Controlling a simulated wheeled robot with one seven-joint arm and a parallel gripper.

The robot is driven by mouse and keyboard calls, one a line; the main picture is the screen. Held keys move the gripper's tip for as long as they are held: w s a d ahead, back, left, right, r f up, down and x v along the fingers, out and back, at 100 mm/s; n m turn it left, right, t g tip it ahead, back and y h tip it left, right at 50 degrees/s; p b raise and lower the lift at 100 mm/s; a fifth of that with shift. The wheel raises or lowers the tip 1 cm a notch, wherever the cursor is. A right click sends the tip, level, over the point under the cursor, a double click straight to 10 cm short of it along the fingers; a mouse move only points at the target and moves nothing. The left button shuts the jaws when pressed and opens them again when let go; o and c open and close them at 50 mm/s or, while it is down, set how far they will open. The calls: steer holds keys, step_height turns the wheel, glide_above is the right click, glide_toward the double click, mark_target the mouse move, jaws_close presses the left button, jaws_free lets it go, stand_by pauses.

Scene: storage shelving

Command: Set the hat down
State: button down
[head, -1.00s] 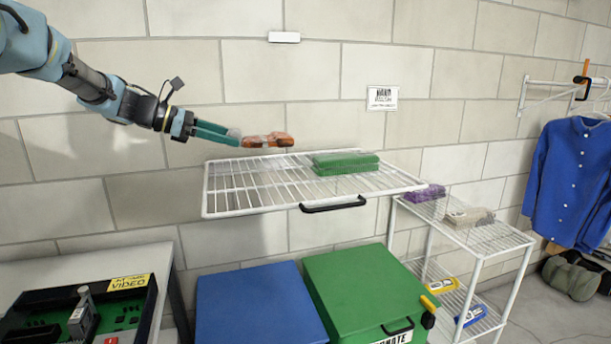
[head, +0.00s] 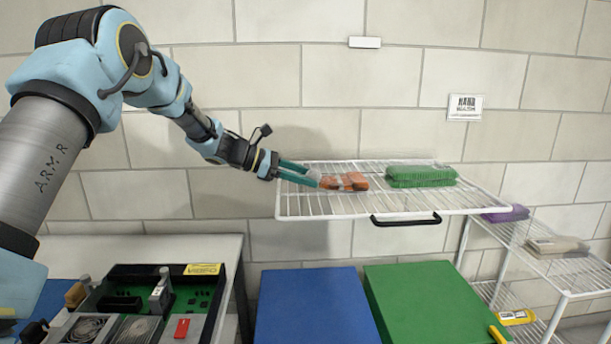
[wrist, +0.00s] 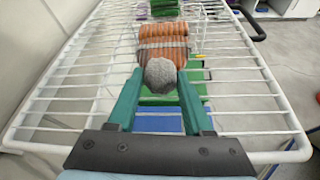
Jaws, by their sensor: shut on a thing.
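The hat (head: 345,182) is orange-brown with a paler band and a grey pompom at its near end. It lies flat at the left part of the white wire shelf (head: 300,212), on the wires or just above them; I cannot tell which. My gripper (head: 306,176) reaches in from the left with its green fingers shut on the pompom. In the wrist view the fingers of my gripper (wrist: 160,78) sit on both sides of the pompom, and the hat (wrist: 162,48) extends ahead over the wires (wrist: 240,88).
A green folded item (head: 420,176) lies on the shelf right of the hat, with a gap between. A black handle (head: 405,220) is on the shelf's front edge. Blue (head: 315,305) and green (head: 435,300) boxes stand below. A lower wire rack (head: 560,260) is at right.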

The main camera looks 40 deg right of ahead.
steer(key=shift+c, duration=1.5)
jaws_free()
steer(key=shift+w, duration=0.1)
steer(key=b+v, duration=0.3)
steer(key=v, duration=0.9)
steer(key=a+f+m+t+y, duration=0.1)
steer(key=a+f+t+y, duration=0.15)
steer(key=a, duration=0.55)
steer(key=w+a+f+m+t+y, duration=0.1)
steer(key=a+f, duration=0.3)
steer(key=a, duration=0.3)
steer(key=a+f+m+t+y, duration=0.1)
steer(key=a+f+t+y, duration=0.15)
steer(key=a, duration=0.55)
steer(key=s+a+f+m+t+y, duration=0.1)
steer(key=s+a+f+m, duration=0.1)
steer(key=a, duration=0.6)
steer(key=s+a+f+m+t+y, duration=0.1)
steer(key=s+a, duration=0.3)
steer(key=a, duration=0.5)
steer(key=s+a+f+m+t+y, duration=0.1)
steer(key=s+a+f+m+y, duration=0.2)
steer(key=a, duration=0.6)
steer(key=shift+a+m, duration=0.2)
steer(key=shift+m, duration=0.3)
steer(key=shift+s, duration=0.1)
